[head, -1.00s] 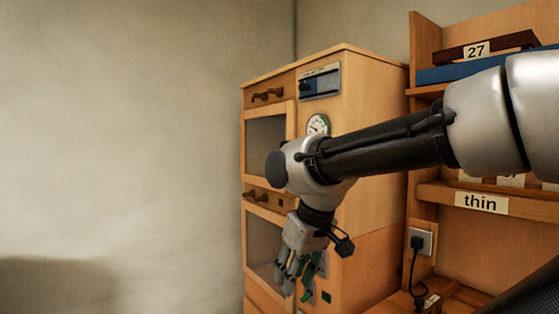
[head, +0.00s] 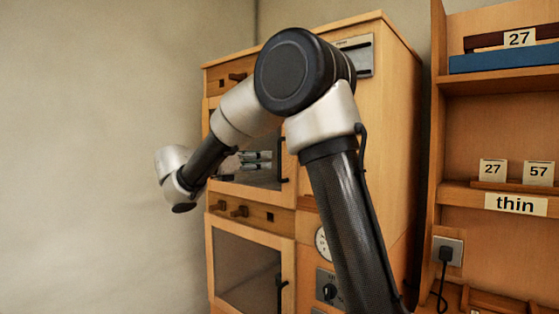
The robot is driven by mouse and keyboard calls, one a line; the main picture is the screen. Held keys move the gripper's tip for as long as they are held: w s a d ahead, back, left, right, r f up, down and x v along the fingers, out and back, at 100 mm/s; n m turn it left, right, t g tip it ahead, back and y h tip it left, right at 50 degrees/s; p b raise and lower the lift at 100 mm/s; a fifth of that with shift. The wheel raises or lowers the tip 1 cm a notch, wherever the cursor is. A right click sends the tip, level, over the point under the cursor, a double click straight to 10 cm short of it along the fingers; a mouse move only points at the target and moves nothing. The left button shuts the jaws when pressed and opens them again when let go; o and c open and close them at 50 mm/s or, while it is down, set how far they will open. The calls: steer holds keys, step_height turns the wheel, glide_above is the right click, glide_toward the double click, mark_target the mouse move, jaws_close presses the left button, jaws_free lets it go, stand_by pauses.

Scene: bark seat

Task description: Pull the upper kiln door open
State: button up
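The wooden kiln cabinet (head: 400,130) stands ahead with two glazed doors, one above the other. The upper kiln door (head: 288,190) has a pale wood frame and dark glass, and looks shut. Its dark upright handle (head: 282,160) is on the right side of the frame. My arm crosses in front and hides much of the door's upper part. My gripper (head: 262,160) lies sideways in front of the glass, its grey fingers pointing right, close to the handle. I cannot tell whether they touch it or how far apart they are.
The lower kiln door (head: 250,265) is below, with its own dark handle (head: 279,292). A gauge (head: 322,243) and a knob panel (head: 327,287) sit to its right. A shelf unit (head: 455,120) stands at the right. Bare wall is on the left.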

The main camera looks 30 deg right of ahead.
glide_above(279, 180)
steer(key=shift+w+d, duration=0.2)
steer(key=shift+w, duration=0.1)
jaws_close()
